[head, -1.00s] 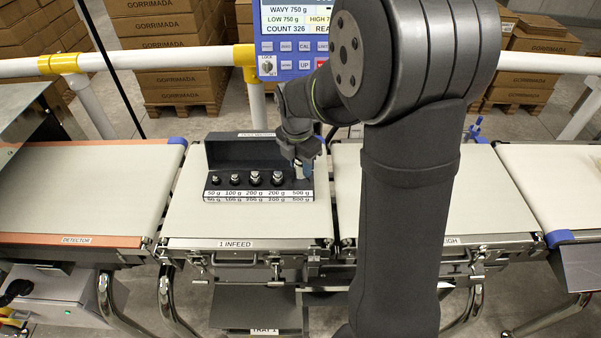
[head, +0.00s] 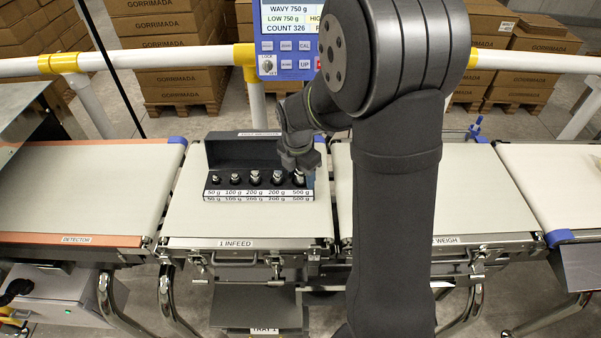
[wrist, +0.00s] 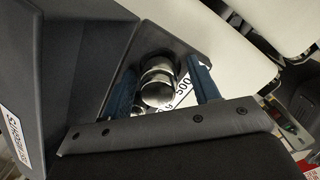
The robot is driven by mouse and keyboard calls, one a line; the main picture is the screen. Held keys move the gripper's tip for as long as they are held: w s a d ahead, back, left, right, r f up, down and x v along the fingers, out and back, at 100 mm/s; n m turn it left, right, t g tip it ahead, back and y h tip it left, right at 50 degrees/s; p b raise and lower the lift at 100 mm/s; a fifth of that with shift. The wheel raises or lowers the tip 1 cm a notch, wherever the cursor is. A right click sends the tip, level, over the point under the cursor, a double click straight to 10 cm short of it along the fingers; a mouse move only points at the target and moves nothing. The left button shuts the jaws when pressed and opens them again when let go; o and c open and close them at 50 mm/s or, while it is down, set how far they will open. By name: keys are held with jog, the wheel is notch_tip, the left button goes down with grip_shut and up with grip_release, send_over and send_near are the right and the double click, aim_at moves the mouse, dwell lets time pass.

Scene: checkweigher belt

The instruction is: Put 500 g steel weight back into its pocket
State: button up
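The black weight case (head: 212,182) stands on the infeed belt with its lid up at the back. The shiny 500 g steel weight (head: 299,178) is at the case's right end, above the "500 g" label, and appears upright in its pocket. My gripper (head: 301,165) is just above and around it. In the wrist view the blue fingers of my gripper (wrist: 162,88) stand either side of the weight (wrist: 159,84). A clear gap shows on the right finger's side; the left finger is close, and contact there is unclear. The weight's lower part is hidden.
Several smaller weights (head: 254,178) stand in a row left of the 500 g one. The display panel (head: 290,40) and white rail (head: 210,55) are behind. The infeed belt (head: 190,225) is clear in front and left of the case.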

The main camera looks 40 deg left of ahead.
jog(key=shift+r, duration=0.1)
notch_tip(320, 180, up, 12)
jog(key=s, duration=0.1)
dwell(0.4)
jog(key=f, duration=0.8)
jog(key=w+f, duration=0.1)
jog(key=f, duration=0.3)
jog(key=shift+f, duration=0.15)
notch_tip(320, 180, up, 2)
jog(key=shift+r, duration=1.05)
